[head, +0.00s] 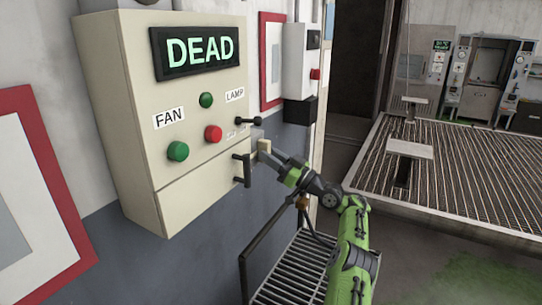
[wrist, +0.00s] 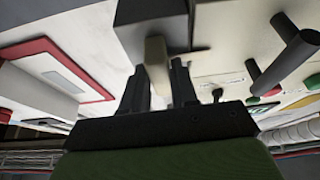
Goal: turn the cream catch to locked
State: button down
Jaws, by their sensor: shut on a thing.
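The cream catch (head: 264,146) is a small pale block at the right edge of the beige control cabinet (head: 140,110), beside a grey housing (head: 257,134). In the wrist view the catch (wrist: 157,62) sticks out from the dark grey housing (wrist: 150,12). My gripper (wrist: 158,80) has one dark finger on each side of the catch and is shut on it. In the head view my gripper (head: 270,154) reaches the catch from the lower right. The fingers hide part of the catch, and I cannot read its lock marking.
A black bar handle (head: 242,170) and a black lever (head: 248,121) are close by on the cabinet. Green and red buttons (head: 213,133) sit left, under a display (head: 198,51) reading DEAD. A railing (head: 270,230) and metal grating (head: 290,275) lie below my arm.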

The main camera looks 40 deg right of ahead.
jog(key=c, duration=1)
grip_release()
jog(key=shift+o, duration=0.2)
jog(key=b+v, duration=0.6)
jog(key=v, duration=0.9)
jog(key=shift+s+f, duration=0.25)
jog(key=shift+s, duration=0.05)
jog(key=shift+d, duration=0.15)
